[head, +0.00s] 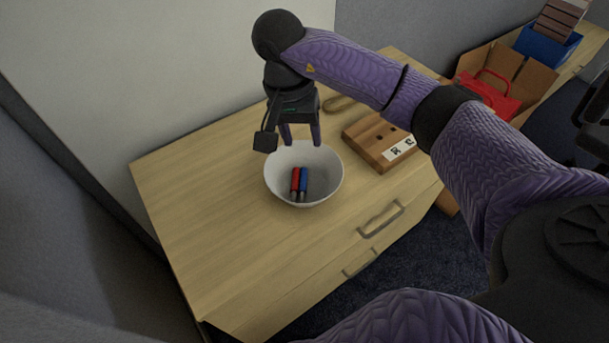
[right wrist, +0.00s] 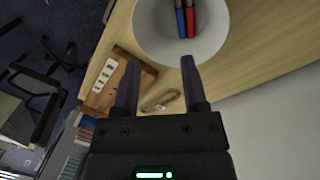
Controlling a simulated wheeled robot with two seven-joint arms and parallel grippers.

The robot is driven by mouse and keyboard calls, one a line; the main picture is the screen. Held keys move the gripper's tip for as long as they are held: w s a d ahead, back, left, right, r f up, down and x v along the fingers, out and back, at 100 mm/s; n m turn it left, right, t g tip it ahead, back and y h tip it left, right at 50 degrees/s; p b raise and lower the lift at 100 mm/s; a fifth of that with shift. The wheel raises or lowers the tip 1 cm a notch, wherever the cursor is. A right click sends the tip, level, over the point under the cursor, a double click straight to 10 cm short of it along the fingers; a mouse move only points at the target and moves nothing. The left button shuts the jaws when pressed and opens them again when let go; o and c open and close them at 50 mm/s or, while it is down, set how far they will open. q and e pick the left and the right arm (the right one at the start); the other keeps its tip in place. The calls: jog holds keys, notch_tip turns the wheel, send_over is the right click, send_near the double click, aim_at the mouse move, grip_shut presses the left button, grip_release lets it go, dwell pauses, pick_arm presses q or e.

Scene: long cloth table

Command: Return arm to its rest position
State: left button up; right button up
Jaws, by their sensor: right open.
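My right gripper (head: 302,136) is open and empty above the far rim of a white bowl (head: 275,178). Its two fingers also show apart in the right wrist view (right wrist: 160,75), pointing towards the bowl (right wrist: 152,40). A red marker (head: 295,180) and a blue marker (head: 303,181) lie side by side in the bowl; the right wrist view cuts them off at its top edge. My right arm (head: 350,68) reaches across from the right. I cannot tell whether the fingers touch the rim. My left gripper is not in view.
The bowl stands on a wooden cabinet top (head: 200,190) with drawer handles (head: 380,218). A cardboard box (head: 525,75) with a red bag (head: 492,92) stands farther right. A wall is behind; the cabinet's left part is clear.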

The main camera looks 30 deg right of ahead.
jog(key=r, duration=0.3)
jog(key=shift+w+a+p, duration=0.1)
jog(key=shift+a+p, duration=0.1)
jog(key=shift+p, duration=0.15)
